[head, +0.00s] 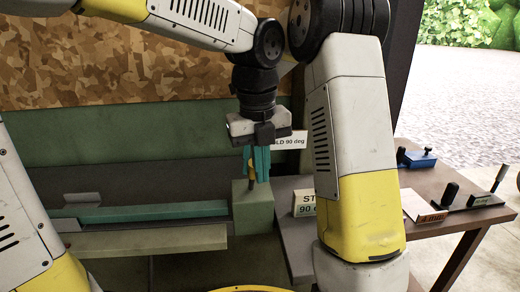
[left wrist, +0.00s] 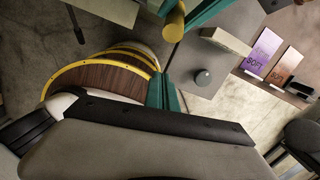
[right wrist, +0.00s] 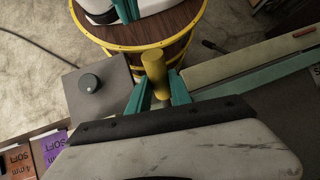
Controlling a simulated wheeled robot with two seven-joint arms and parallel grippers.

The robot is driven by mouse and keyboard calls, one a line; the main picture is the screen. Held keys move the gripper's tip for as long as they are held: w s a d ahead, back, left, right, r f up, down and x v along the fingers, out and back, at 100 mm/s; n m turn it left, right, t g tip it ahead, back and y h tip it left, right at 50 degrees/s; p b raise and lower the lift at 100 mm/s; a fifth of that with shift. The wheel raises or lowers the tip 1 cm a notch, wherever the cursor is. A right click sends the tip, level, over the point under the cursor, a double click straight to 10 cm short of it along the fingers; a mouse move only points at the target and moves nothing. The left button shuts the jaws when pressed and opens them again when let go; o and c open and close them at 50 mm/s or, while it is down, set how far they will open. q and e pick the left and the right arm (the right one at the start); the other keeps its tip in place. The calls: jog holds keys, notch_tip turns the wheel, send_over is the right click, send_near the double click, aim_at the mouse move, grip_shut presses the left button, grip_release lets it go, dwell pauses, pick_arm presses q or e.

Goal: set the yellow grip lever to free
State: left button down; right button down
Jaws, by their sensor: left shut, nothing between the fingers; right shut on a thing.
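The yellow grip lever (right wrist: 154,68) is a rounded upright handle in the right wrist view, between the teal fingers of my right gripper (right wrist: 158,88). My right gripper is shut on it. The lever (left wrist: 175,22) also shows in the left wrist view, beyond my left gripper (left wrist: 162,82). My left gripper is shut, empty and apart from the lever. A sign ending "LD 90 deg" (head: 289,141) stands behind my right gripper.
A grey plate (right wrist: 98,92) with a dark knob (right wrist: 89,83) lies beside the lever. A "90" sign (head: 305,203) stands on it. A long teal bar (head: 150,211) runs left. A brown table (head: 437,180) with a blue block (head: 418,159) stands at the right.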

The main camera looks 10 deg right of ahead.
pick_arm(q)
jog(key=shift+w+a+f, duration=0.1)
jog(key=shift+w+f, duration=0.05)
jog(key=shift+w, duration=0.5)
jog(key=shift+w+a+f, duration=0.1)
jog(key=shift+w+a, duration=0.05)
jog(key=shift+w, duration=0.45)
jog(key=shift+w+a+f, duration=0.1)
jog(key=shift+w+f, duration=0.05)
jog(key=shift+w, duration=0.5)
jog(key=shift+w+r, duration=0.5)
jog(key=shift+w, duration=0.35)
jog(key=shift+w+a+r, duration=0.1)
jog(key=shift+w+a, duration=0.05)
jog(key=shift+w, duration=0.05)
pick_arm(e)
jog(key=shift+s, duration=0.15)
jog(key=c, duration=1.2)
grip_release()
jog(key=shift+d, duration=0.1)
jog(key=shift+o, duration=0.2)
pick_arm(q)
jog(key=shift+s, duration=0.1)
